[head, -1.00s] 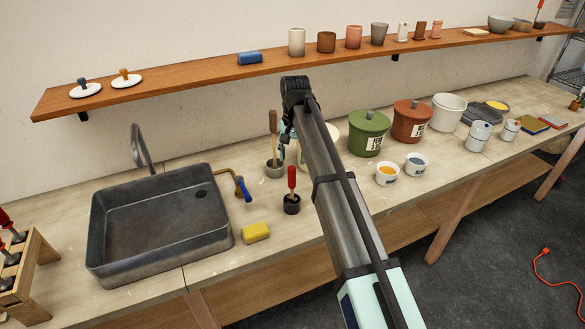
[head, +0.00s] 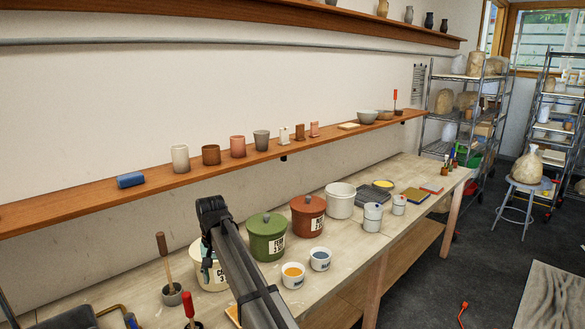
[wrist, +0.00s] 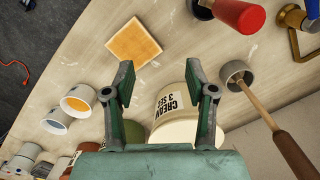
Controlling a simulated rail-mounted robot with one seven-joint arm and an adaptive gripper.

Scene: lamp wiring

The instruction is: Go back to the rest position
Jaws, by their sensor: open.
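My gripper (wrist: 159,92) is open in the wrist view, with nothing between its two green fingers. Below the fingers stands a cream bucket (wrist: 174,128) labelled "CREAM", partly covered by my gripper. A square tan tile (wrist: 134,43) lies on the counter ahead of the left finger. In the head view my arm reaches in from the bottom, and its dark upper end (head: 212,210) is in front of the cream bucket (head: 208,277).
A green lidded pot (head: 266,240), a red-brown pot (head: 307,218) and small cups of orange (head: 292,272) and blue glaze (head: 320,256) stand close right of my arm. A wooden-handled tool in a grey pot (head: 172,292) stands left. A shelf (head: 90,210) runs above the counter.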

